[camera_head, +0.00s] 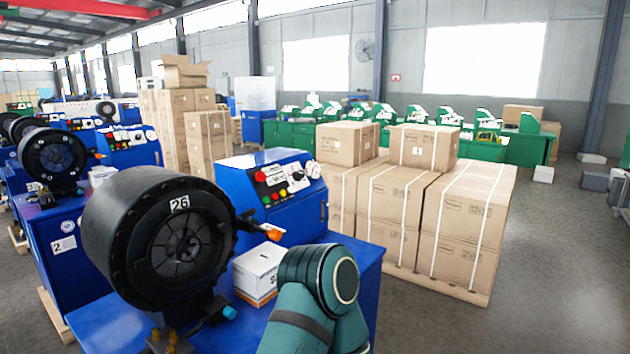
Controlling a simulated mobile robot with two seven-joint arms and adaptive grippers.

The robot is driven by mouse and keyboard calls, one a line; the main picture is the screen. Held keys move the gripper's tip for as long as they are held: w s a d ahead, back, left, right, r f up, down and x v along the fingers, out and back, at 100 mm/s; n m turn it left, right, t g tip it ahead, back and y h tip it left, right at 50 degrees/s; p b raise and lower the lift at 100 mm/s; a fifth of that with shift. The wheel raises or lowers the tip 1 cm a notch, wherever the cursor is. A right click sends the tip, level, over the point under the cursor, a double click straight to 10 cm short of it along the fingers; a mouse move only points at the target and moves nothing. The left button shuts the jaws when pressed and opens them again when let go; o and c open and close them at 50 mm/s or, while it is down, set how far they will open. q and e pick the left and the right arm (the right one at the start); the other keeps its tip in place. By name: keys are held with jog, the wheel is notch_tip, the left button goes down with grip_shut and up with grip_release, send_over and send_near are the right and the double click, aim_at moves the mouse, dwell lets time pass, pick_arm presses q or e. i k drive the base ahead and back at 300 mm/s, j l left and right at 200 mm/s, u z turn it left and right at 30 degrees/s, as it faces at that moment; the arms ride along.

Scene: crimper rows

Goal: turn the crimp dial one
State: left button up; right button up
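A blue crimping machine with a large round black head (160,240), marked 26, stands in front. Its blue control panel (290,188) behind the head carries red and green buttons, small dark knobs (298,177) and a round white gauge (313,168). The knobs are too small for me to tell which is the crimp dial or how it is set. A teal link of one of my arms rises from the bottom centre in front of the machine's table. Neither of my grippers is in view.
A small white box (258,272) lies on the blue machine table (350,262), beside the black head. An orange-tipped lever (272,234) sticks out near it. Strapped cartons (400,215) stand on a pallet behind right. Another crimper (52,160) stands left.

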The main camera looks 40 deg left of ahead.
aim_at(298, 176)
jog(key=i+u, duration=0.3)
jog(key=i+l+u, duration=0.15)
jog(key=i+u, duration=0.15)
jog(key=i, duration=0.2)
jog(key=i+l+u, duration=1.2)
jog(key=l+u, duration=0.2)
jog(key=i+l+u, duration=0.2)
jog(key=l+u, duration=0.15)
jog(key=l, duration=0.1)
